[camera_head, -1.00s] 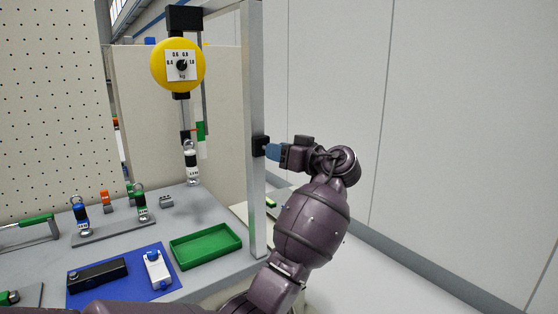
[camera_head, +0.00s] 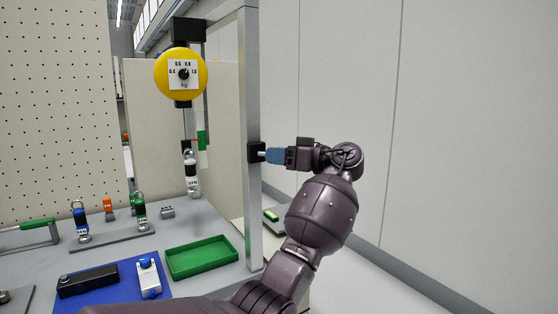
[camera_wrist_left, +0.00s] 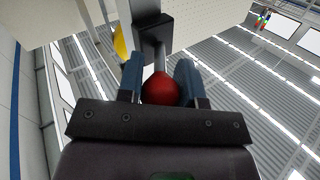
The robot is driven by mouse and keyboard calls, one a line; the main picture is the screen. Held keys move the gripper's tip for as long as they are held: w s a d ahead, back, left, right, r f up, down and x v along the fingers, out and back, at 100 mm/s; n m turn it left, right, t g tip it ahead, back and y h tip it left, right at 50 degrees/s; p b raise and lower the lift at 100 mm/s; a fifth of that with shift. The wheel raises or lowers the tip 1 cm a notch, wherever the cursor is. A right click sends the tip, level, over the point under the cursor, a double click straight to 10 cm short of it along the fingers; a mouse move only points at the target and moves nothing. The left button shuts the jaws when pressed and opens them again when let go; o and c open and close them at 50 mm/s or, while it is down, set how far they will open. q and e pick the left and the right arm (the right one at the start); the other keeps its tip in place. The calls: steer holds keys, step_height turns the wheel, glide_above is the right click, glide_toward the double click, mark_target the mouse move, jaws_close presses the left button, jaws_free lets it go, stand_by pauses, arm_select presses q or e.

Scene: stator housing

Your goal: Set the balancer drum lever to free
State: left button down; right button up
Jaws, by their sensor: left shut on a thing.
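The yellow balancer drum (camera_head: 163,84) with a white dial hangs from a black bracket on the aluminium frame. A black lever block (camera_head: 254,152) sits on the frame's upright post; a short pale rod comes out of it toward my gripper. My left gripper (camera_head: 272,155), with blue fingers, is at this rod, right of the post. In the left wrist view, a round red knob (camera_wrist_left: 160,90) on a rod sits between the two blue fingers, which are shut on it. The black block (camera_wrist_left: 153,30) is just beyond. Lever markings are not readable. My right gripper is not in view.
A small cylindrical load (camera_head: 192,178) hangs below the drum. The bench holds a green tray (camera_head: 203,258), a blue mat (camera_head: 118,292) and a plate (camera_head: 112,238) with shackle-like parts. The upright post (camera_head: 250,210) stands close to my left gripper. Room right of it is clear.

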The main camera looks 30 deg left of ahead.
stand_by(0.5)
arm_select(q)
steer(key=c, duration=0.8)
jaws_free()
steer(key=shift+d, duration=0.1)
steer(key=shift+w+d, duration=0.15)
steer(key=shift+d, duration=0.15)
steer(key=d, duration=0.3)
steer(key=w+d, duration=0.1)
steer(key=d, duration=0.2)
steer(key=w+d+b, duration=0.1)
steer(key=d, duration=0.3)
steer(key=shift+a, duration=0.1)
